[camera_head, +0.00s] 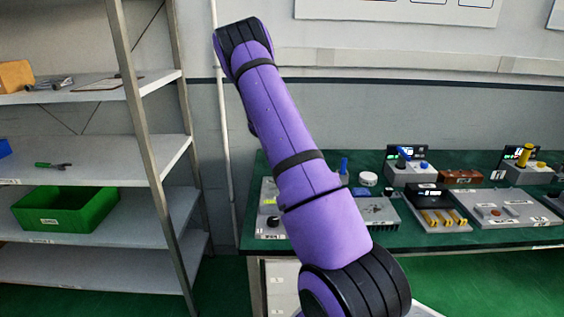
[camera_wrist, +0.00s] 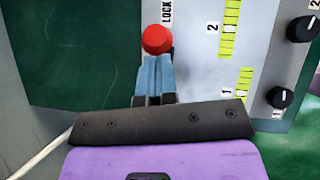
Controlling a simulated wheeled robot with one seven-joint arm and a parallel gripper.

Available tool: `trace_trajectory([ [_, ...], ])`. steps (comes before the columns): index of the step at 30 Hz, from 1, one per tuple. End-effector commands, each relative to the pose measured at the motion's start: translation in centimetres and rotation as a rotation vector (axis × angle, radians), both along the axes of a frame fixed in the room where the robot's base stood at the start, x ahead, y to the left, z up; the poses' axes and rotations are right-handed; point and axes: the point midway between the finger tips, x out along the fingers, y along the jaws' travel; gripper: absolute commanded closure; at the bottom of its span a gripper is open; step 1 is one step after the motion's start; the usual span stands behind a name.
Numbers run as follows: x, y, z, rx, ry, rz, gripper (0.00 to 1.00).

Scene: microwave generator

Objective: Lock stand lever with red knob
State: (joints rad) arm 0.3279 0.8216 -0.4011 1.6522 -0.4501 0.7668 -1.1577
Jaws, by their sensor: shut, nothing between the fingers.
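In the wrist view, the red knob (camera_wrist: 156,40) of the stand lever sits at the left edge of a light grey panel (camera_wrist: 192,60), just below the printed word LOCK. My gripper (camera_wrist: 156,62) points up at the knob from below. Its narrow blue-grey fingers are together, with nothing between them. Their tips overlap the knob's lower edge in the picture; I cannot tell whether they touch it. The lever shaft is hidden. In the head view, my arm covers my gripper and the knob; only part of the light grey panel (camera_head: 269,193) shows left of it.
Yellow scales (camera_wrist: 229,28) and black dials (camera_wrist: 279,97) are right of the knob in the wrist view. Several devices, including a small box with a blue lever (camera_head: 408,172), stand on the green table (camera_head: 300,240) to the right. A metal shelf (camera_head: 90,212) with a green bin (camera_head: 64,211) stands left.

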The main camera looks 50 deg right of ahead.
Motion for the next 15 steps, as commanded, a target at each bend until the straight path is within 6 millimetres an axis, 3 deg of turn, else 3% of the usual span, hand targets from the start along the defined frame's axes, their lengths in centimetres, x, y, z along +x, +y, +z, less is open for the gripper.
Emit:
trace_trajectory([
  [7, -1.3, -1.1, 0.0, 0.097, -0.113, -0.005, 1.0],
  [15, -1.8, -1.5, -0.2, 0.096, -0.109, 0.001, 1.0],
])
